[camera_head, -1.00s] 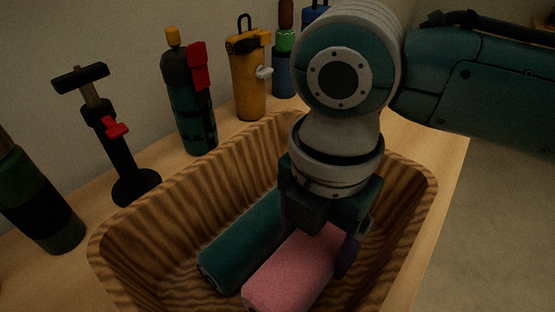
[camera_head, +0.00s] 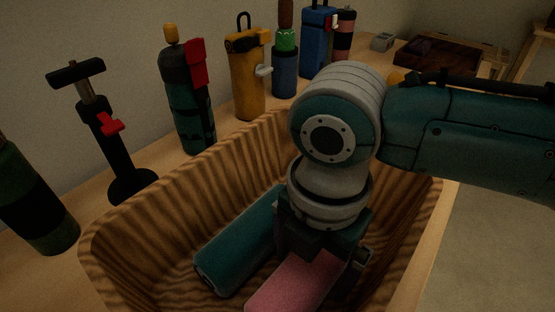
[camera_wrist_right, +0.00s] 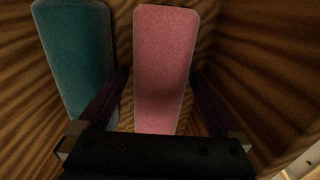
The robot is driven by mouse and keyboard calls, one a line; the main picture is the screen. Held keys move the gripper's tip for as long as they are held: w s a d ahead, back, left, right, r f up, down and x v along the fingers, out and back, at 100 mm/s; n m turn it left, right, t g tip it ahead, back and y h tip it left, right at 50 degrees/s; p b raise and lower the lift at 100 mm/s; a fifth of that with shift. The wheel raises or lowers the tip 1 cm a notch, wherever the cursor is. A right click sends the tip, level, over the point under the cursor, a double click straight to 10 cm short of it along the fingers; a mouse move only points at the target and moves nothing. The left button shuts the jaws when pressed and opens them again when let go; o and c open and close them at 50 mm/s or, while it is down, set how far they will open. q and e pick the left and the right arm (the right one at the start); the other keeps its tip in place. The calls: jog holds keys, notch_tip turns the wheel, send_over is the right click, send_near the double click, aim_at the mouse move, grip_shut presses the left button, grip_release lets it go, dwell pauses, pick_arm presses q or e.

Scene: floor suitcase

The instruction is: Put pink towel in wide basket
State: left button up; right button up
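The pink towel (camera_head: 296,286) is a rolled bundle inside the wide basket (camera_head: 160,221), a wood-grained open bin. My right gripper (camera_head: 318,262) reaches down into the basket over the towel. In the wrist view the pink towel (camera_wrist_right: 164,65) lies between the two spread fingers of the right gripper (camera_wrist_right: 160,100), with a visible gap at its left side. The gripper looks open around it. The towel's far end is hidden under the gripper in the head view. My left gripper is out of view.
A teal rolled towel (camera_head: 238,243) lies in the basket, left of the pink one. Behind the basket stand a black pump-like tool (camera_head: 112,147), a teal bottle (camera_head: 187,105), a yellow bottle (camera_head: 248,80) and other bottles. A dark tray (camera_head: 440,54) is at the back right.

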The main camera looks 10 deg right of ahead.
jog(key=shift+r, duration=0.55)
notch_tip(320, 180, up, 11)
jog(key=p, duration=0.3)
jog(key=shift+r, duration=0.15)
